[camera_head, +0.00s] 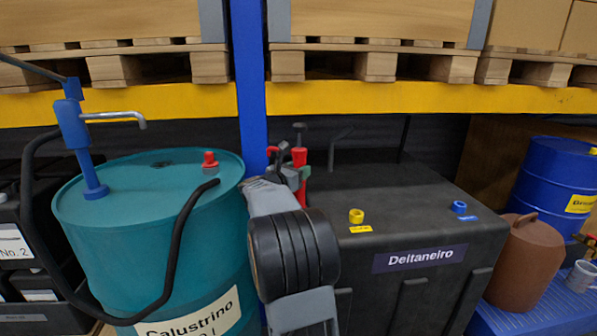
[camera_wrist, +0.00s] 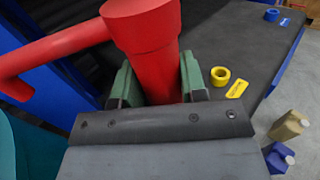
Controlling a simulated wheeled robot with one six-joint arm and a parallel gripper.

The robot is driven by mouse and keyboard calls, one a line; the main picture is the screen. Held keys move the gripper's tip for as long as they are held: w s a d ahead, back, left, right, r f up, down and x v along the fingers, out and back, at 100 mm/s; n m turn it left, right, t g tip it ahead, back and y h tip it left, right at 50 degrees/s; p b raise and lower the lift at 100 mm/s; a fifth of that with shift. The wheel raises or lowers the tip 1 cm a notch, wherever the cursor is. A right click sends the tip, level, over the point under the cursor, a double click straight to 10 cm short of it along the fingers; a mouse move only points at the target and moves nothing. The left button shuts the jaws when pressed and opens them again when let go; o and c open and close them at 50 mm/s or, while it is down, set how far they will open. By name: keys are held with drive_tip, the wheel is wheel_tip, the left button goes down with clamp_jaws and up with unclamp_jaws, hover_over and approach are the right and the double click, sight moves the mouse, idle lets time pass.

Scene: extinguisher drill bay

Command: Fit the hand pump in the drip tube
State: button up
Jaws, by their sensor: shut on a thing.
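My gripper (camera_head: 290,180) is shut on a red hand pump (camera_head: 300,158) and holds it above the back left of a dark box marked Deltaneiro (camera_head: 450,225). In the wrist view the pump's thick red body (camera_wrist: 155,65) is between the green fingers, with a red arm reaching left. Its lower end is hidden. A yellow ring-shaped socket (camera_head: 356,216) and a blue one (camera_head: 459,207) stand on the box top, each beside a label of its colour. I cannot tell by a readable name which is the drip tube. The pump is apart from both.
A teal drum (camera_head: 135,225) at left carries a blue pump (camera_head: 75,130) with a black hose and a red fitting (camera_head: 209,159). A blue post (camera_head: 251,90) and yellow shelf beam (camera_head: 400,100) stand behind. A brown can (camera_head: 525,260) and blue drum (camera_head: 548,185) are at right.

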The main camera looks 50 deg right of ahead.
drive_tip(key=shift+f+b, duration=2.2)
drive_tip(key=shift+b, duration=0.85)
idle(1.5)
drive_tip(key=o, duration=1.1)
drive_tip(key=shift+a+f, duration=0.1)
drive_tip(key=shift+s+a+b, duration=0.15)
drive_tip(key=shift+a+b, duration=0.5)
drive_tip(key=shift+a, duration=0.8)
drive_tip(key=shift+s+a+b, duration=0.15)
drive_tip(key=shift+a+b, duration=0.55)
drive_tip(key=shift+a, duration=0.8)
drive_tip(key=shift+s+a+b, duration=0.15)
drive_tip(key=shift+a+b, duration=0.5)
drive_tip(key=shift+a, duration=0.8)
